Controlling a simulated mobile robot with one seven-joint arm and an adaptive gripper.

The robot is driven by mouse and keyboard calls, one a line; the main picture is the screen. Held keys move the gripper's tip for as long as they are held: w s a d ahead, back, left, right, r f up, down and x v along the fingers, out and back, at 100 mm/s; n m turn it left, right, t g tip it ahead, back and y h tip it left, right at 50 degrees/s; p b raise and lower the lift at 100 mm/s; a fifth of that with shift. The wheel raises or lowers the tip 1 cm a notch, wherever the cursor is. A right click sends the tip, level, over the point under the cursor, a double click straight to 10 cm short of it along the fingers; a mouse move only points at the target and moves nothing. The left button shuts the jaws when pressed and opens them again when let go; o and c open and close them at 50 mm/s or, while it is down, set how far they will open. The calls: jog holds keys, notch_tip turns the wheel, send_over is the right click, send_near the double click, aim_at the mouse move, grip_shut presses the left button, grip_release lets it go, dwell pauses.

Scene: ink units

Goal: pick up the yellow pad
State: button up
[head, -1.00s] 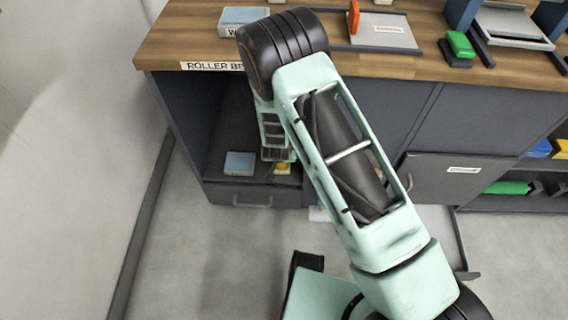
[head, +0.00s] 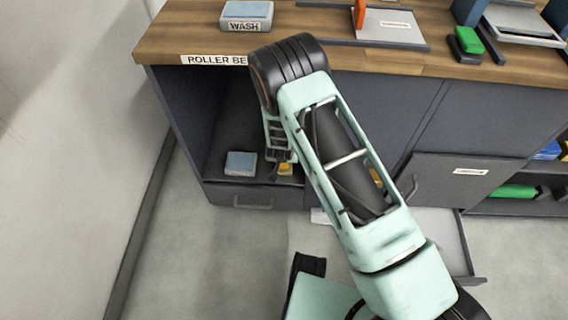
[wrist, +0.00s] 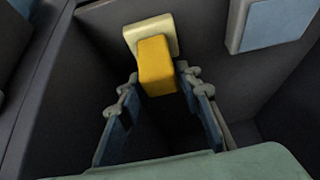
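The yellow pad (wrist: 157,66) is a yellow block with a cream part behind it, inside the dark open compartment. In the head view it shows only as a small patch (head: 285,169), partly hidden by my arm. My gripper (wrist: 158,82) is open, its two fingers reaching down to either side of the yellow block. A narrow gap seems to show between each fingertip and the block.
A blue pad (head: 240,163) lies left of the yellow pad and also shows in the wrist view (wrist: 272,22). Dark compartment walls are close around my gripper. The wooden counter (head: 390,62) overhangs above. An open drawer (head: 455,240) stands out at right.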

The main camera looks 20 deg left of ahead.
grip_shut()
jog(key=shift+r, duration=0.55)
notch_tip(320, 180, up, 3)
jog(key=shift+f+p, duration=0.15)
jog(key=shift+p, duration=0.55)
jog(key=s+d+r+p, duration=0.2)
jog(key=s+d+r, duration=0.1)
jog(key=s, duration=0.3)
jog(key=s+d+r+p, duration=0.2)
jog(key=s+d+r, duration=0.1)
jog(key=s+r, duration=0.3)
jog(key=shift+s+d, duration=0.2)
jog(key=shift+d, duration=0.1)
